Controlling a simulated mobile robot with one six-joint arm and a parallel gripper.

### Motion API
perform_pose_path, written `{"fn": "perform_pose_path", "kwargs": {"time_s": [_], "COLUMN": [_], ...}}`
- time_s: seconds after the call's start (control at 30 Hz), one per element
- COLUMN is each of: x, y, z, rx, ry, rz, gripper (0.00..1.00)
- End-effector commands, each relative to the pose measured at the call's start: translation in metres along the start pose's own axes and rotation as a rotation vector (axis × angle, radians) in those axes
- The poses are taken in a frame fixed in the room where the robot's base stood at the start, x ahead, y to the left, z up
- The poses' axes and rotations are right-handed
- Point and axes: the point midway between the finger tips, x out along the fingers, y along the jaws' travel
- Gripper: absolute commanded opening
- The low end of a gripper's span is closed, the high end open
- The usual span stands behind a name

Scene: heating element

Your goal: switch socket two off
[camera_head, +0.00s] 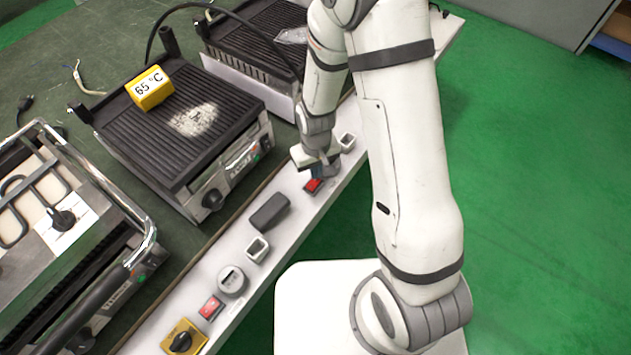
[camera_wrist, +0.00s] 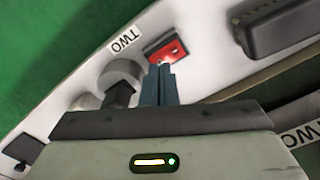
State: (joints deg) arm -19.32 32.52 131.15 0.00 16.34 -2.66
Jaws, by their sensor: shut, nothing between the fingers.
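The red switch (camera_wrist: 166,50) sits on the white panel beside the label "TWO" (camera_wrist: 126,40) in the wrist view. The same red switch (camera_head: 313,185) shows in the head view, partly behind my gripper. My gripper (camera_wrist: 160,70) is shut and empty, its blue fingers together with their tips at the near edge of the red switch. I cannot tell whether they touch it. In the head view my gripper (camera_head: 316,172) is low over the panel. A round grey socket (camera_wrist: 122,72) with a dark part in front of it is left of the fingers, partly hidden.
A second red switch (camera_head: 211,307), a yellow knob box (camera_head: 184,338), another round socket (camera_head: 232,280) and a black box (camera_head: 270,212) line the panel. A grill (camera_head: 180,120) bears a yellow "65 °C" display (camera_head: 150,88). The green floor (camera_head: 540,220) at right is clear.

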Motion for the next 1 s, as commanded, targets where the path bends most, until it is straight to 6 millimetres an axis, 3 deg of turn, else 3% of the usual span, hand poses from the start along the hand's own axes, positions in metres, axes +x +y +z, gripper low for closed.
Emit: {"fn": "perform_pose_path", "kwargs": {"time_s": [1.0], "x": [0.011], "y": [0.000], "z": [0.000], "rx": [-0.001], "ry": [0.000], "rz": [0.000], "gripper": [0.00]}}
